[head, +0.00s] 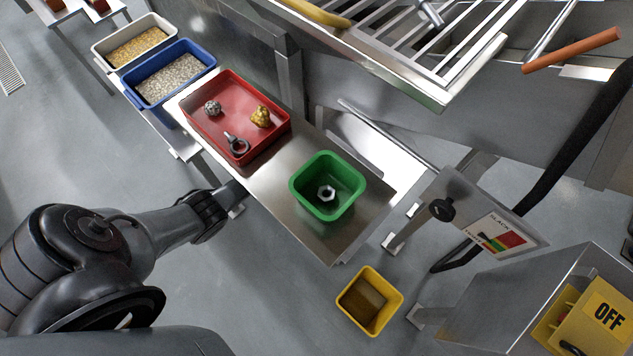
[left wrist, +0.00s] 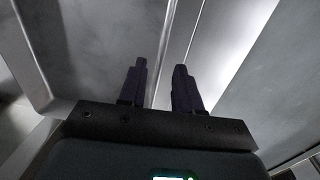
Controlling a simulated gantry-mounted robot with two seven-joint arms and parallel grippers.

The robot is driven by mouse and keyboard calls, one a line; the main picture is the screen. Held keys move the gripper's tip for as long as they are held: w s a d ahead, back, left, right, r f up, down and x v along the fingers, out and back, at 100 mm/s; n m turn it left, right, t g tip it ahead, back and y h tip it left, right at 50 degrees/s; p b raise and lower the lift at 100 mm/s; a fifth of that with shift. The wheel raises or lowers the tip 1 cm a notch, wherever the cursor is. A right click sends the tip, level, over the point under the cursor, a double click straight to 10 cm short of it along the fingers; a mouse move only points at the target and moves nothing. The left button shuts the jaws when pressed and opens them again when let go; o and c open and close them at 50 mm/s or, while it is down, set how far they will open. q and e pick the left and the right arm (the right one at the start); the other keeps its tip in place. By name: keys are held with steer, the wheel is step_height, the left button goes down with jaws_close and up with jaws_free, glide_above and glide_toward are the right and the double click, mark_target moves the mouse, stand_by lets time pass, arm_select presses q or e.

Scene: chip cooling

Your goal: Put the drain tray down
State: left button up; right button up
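A slatted metal rack (head: 473,70), which may be the drain tray, lies at the top right of the head view, over a steel trough; its top is cut off. I cannot tell whether anything holds it. My left gripper (head: 236,190) is at the near left edge of the steel bench (head: 345,240), beside the red tray; its tips are hard to make out there. In the left wrist view its two dark fingers (left wrist: 160,85) are apart with nothing between them, in front of bare grey metal surfaces. My right gripper is not in view.
On the bench stand a red tray (head: 203,140) with several small parts and a green bin (head: 308,190) with a nut. Blue (head: 167,96) and white (head: 103,56) bins hold granules. A yellow bin (head: 345,305) is on the floor. An orange-handled bar (head: 570,50) is at right.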

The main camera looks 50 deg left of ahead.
arm_select(q)
steer(key=r+p, duration=0.1)
steer(key=r, duration=0.2)
steer(key=r+p, duration=0.1)
steer(key=r, duration=0.1)
steer(key=shift+s+p, duration=0.25)
steer(key=shift+p, duration=0.1)
